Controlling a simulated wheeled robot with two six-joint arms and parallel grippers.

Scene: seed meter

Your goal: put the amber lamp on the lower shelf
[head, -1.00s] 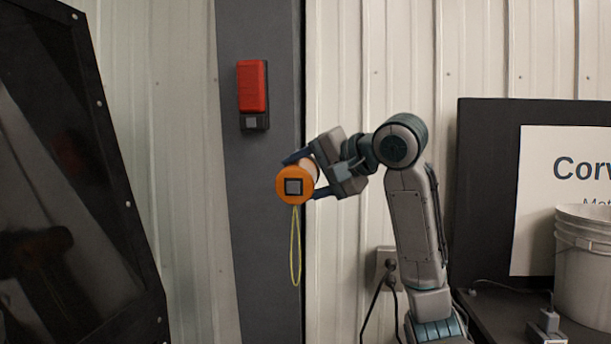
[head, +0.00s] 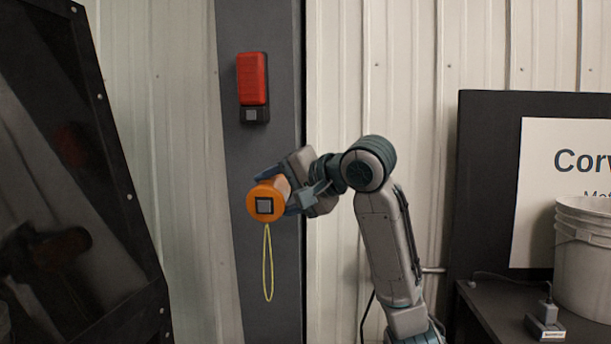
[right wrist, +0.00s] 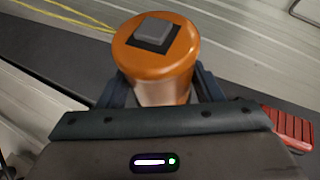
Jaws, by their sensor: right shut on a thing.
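The amber lamp (head: 264,207) is an orange cylinder with a dark square and grey button on its end face and a yellow cord loop hanging below. My right gripper (head: 277,190) is shut on it and holds it in the air in front of the dark post. In the right wrist view the lamp (right wrist: 157,48) sits between the two fingers (right wrist: 160,90), its orange cap beyond them. My left gripper is not in view. I cannot make out the lower shelf in these frames.
A red device (head: 252,80) is mounted on the dark post (head: 230,160) above the lamp. A dark framed panel (head: 130,200) stands at the left. At the right, a dark surface (head: 490,310) bears a white bucket (head: 585,260) and a small box (head: 545,322), before a sign (head: 560,165).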

